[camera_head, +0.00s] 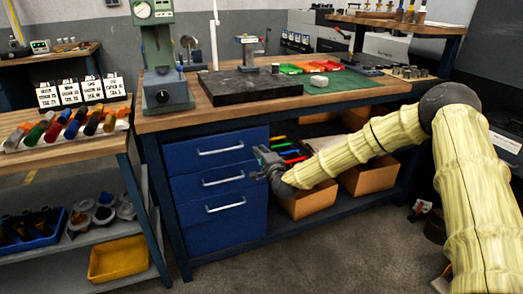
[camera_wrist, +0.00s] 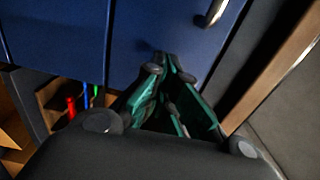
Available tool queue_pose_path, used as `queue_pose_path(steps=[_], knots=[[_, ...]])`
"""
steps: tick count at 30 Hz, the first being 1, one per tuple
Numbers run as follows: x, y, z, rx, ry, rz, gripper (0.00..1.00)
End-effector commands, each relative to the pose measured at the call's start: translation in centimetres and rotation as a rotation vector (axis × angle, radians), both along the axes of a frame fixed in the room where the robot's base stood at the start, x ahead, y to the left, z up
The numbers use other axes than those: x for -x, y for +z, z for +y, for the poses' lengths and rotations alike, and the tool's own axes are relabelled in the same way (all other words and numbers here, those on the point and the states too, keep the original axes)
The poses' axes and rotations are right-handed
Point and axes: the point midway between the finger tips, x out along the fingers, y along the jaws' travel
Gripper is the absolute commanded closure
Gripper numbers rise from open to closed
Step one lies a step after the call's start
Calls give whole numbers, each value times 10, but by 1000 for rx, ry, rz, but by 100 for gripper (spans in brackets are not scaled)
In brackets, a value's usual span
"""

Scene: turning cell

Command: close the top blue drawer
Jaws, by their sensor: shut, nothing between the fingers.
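The blue drawer unit has three drawers, each with a silver bar handle, under the workbench in the head view. The top blue drawer (camera_head: 216,145) looks flush or nearly so; a small gap cannot be ruled out. My gripper (camera_head: 263,160) is at the right edge of the drawer fronts, just below the top drawer's right end. In the wrist view my gripper (camera_wrist: 165,62) has its green fingers together and empty, with the tips close to a blue front (camera_wrist: 130,30). Whether they touch it cannot be told. A handle (camera_wrist: 213,12) shows beyond the tips.
The workbench (camera_head: 150,122) overhangs the drawers. Right of them, a lower shelf holds cardboard boxes (camera_head: 307,203) and coloured bins (camera_head: 288,152) near my arm. A side table (camera_head: 60,154) with a yellow bin (camera_head: 118,259) stands left. Floor in front is clear.

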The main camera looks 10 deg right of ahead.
Motion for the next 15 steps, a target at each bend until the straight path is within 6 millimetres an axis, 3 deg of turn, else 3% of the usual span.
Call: queue_pose_path(steps=[2,15], knots=[[10,0,4,-2,7,2,100],[89,-1,-15,0,-3,4,100]])
